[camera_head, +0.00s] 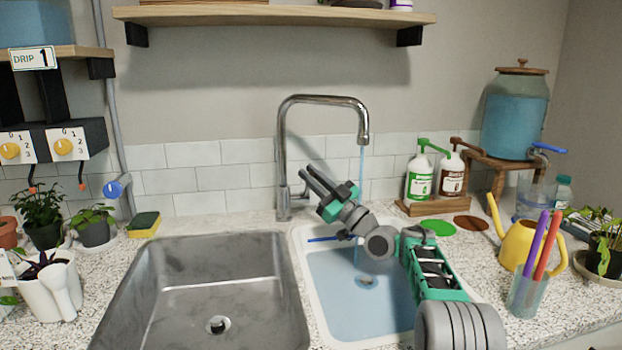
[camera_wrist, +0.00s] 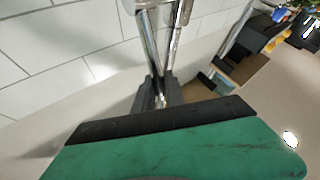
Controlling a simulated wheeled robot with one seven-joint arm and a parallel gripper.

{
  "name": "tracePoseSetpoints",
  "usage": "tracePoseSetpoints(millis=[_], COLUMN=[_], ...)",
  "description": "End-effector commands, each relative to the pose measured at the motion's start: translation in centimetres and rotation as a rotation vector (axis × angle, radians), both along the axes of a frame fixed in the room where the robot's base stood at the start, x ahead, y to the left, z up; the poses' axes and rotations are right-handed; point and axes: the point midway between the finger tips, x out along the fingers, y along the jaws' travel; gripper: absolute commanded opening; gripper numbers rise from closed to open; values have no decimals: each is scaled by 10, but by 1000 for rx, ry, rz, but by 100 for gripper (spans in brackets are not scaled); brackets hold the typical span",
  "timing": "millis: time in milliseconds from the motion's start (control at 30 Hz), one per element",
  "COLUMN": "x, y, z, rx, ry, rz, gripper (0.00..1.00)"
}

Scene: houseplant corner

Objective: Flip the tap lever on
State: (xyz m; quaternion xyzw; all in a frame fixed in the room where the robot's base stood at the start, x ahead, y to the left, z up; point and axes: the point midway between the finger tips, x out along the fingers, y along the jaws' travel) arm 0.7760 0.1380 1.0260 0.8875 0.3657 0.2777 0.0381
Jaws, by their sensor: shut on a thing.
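The chrome tap (camera_head: 283,150) stands behind the two basins, and a thin stream of water (camera_head: 360,170) falls from its spout into the right basin. My gripper (camera_head: 308,174) is beside the tap's lower column, reaching in from the right. In the wrist view, my gripper (camera_wrist: 158,92) has its dark fingers closed around a slim chrome part, which looks like the tap lever (camera_wrist: 159,101). The tap's chrome body (camera_wrist: 150,40) rises just beyond the fingertips. In the head view the fingers hide most of the lever.
The left steel basin (camera_head: 135,300) is empty; the right basin (camera_head: 318,290) has a pale blue floor. Soap bottles (camera_head: 419,180) and a yellow watering can (camera_head: 515,245) stand to the right. A sponge (camera_head: 144,224) and potted plants are left. A wooden shelf (camera_head: 270,15) hangs above.

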Motion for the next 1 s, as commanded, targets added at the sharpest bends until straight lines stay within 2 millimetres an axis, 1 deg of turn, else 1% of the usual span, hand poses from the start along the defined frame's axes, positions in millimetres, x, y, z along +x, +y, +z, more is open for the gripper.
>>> tracePoseSetpoints(millis=[33,67,300,333,567,667,767,800,867,1000], x=[0,0,0,0,0,0,-1,-2,-14,-40], y=[1,1,1,1,1,1,1,1,-1,-6], z=[1,1,1,1,1,10,31,40,50,81], rx=[1,1,0,0,1,0,0,-1,-1,0], ry=[-1,-2,-1,-1,-1,-2,-6,-7,-5,-6], rz=[0,1,1,1,0,1,2,0,0,0], gripper=[0,16,35,37,37,37,37,37,37,37])
